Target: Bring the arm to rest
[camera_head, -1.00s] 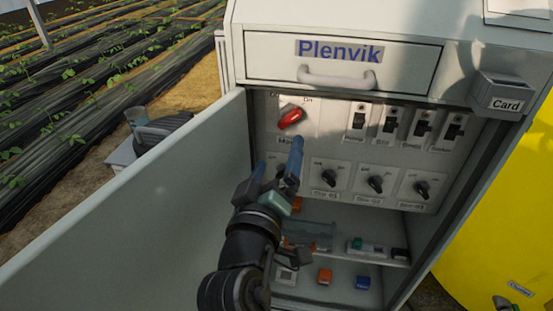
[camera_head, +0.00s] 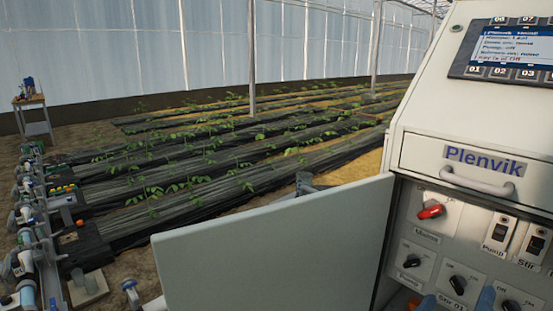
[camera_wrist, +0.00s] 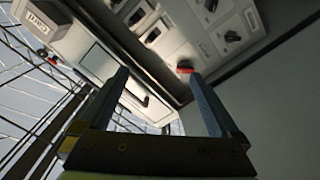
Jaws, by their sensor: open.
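My gripper (camera_wrist: 160,78) is open and empty in the wrist view, its two blue-grey fingers spread apart. In the head view only the blue fingertips of my gripper (camera_head: 457,302) show at the bottom edge, in front of the cabinet's lower switches. The rest of my arm is out of that picture. The white Plenvik cabinet (camera_head: 420,110) stands at the right with its switch panel exposed. Its red main switch (camera_head: 431,211) also shows between the fingers in the wrist view (camera_wrist: 184,67), and I cannot tell the gap from them to the panel.
The cabinet's open door (camera_head: 270,255) stands out to the left. A closed drawer (camera_head: 465,168) with a handle is above the switches. A row of pipes and valves (camera_head: 40,235) runs along the far left, with plant beds (camera_head: 220,165) and a small table (camera_head: 30,103) behind.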

